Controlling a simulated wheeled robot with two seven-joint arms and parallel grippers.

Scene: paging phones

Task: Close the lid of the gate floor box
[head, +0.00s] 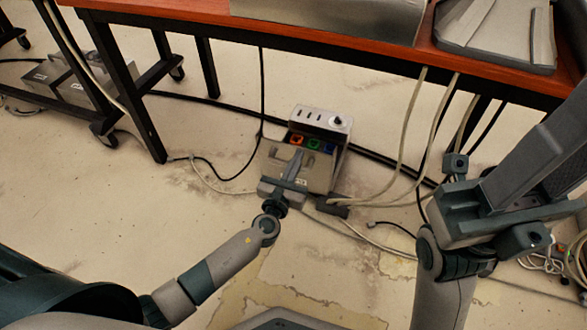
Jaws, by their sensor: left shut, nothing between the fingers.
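The floor box (322,176) sits on the floor below the table edge, its orange, green and blue ports facing up toward me. A pale panel (318,121) with slots and a round dark fitting stands at its back. I cannot tell for certain which part is the lid. My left gripper (284,160) is shut and empty over the front left of the box, hiding part of it. Whether it touches is unclear. My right gripper (530,150) is raised at the right, close to the camera and well away from the box. Its jaw opening cannot be made out.
A red-brown table (270,32) with black legs spans the back, above the box. Pale and black cables (385,190) run over the floor and hang behind the box. Grey boxes (75,90) stand at the far left. The floor left of the box is mostly clear.

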